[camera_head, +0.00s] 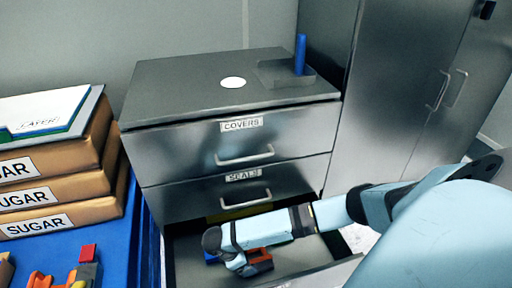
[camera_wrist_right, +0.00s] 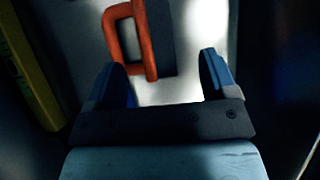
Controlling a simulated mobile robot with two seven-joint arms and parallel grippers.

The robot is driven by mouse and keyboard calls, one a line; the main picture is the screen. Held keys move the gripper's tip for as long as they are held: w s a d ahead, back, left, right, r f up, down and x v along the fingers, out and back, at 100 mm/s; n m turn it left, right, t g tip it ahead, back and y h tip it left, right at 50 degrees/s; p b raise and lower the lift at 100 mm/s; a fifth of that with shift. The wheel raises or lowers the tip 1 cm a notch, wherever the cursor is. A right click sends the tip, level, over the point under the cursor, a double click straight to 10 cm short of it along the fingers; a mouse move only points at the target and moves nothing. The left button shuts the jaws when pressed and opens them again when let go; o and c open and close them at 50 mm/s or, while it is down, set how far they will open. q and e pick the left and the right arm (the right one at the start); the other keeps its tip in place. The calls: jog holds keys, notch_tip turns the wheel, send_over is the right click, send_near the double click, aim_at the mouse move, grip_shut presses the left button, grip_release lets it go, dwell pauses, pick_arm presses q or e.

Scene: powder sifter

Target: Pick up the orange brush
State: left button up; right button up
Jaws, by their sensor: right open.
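The orange brush (camera_head: 262,254), an orange loop handle beside a dark block, lies in the open bottom drawer (camera_head: 185,262). In the right wrist view the brush (camera_wrist_right: 145,45) is ahead of my right gripper (camera_wrist_right: 168,72). That gripper is open, and the near end of the orange handle reaches toward the gap between its fingers, closer to the left finger. In the head view my right gripper (camera_head: 236,262) is low in the drawer and partly covers the brush. I cannot tell whether a finger touches it. My left gripper is not in view.
The metal cabinet (camera_head: 165,155) has two shut drawers above the open one. A yellow strip (camera_wrist_right: 28,70) runs along the left in the wrist view. Sugar bags (camera_head: 60,190) and small coloured pieces (camera_head: 85,262) sit on a blue surface (camera_head: 110,240) at left.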

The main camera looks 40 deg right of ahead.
aim_at(257, 264)
jog(key=shift+x, duration=1)
jog(key=b+x, duration=0.3)
jog(key=x, duration=0.1)
jog(key=shift+w+d+f+b, duration=0.15)
jog(key=shift+w+b, duration=0.15)
jog(key=shift+s+d+f, duration=0.2)
jog(key=shift+d+f, duration=0.1)
jog(key=shift+f, duration=0.1)
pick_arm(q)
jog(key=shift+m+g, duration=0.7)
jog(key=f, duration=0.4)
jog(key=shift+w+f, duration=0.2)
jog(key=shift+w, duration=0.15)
pick_arm(e)
jog(key=shift+c, duration=0.4)
jog(key=c, duration=1)
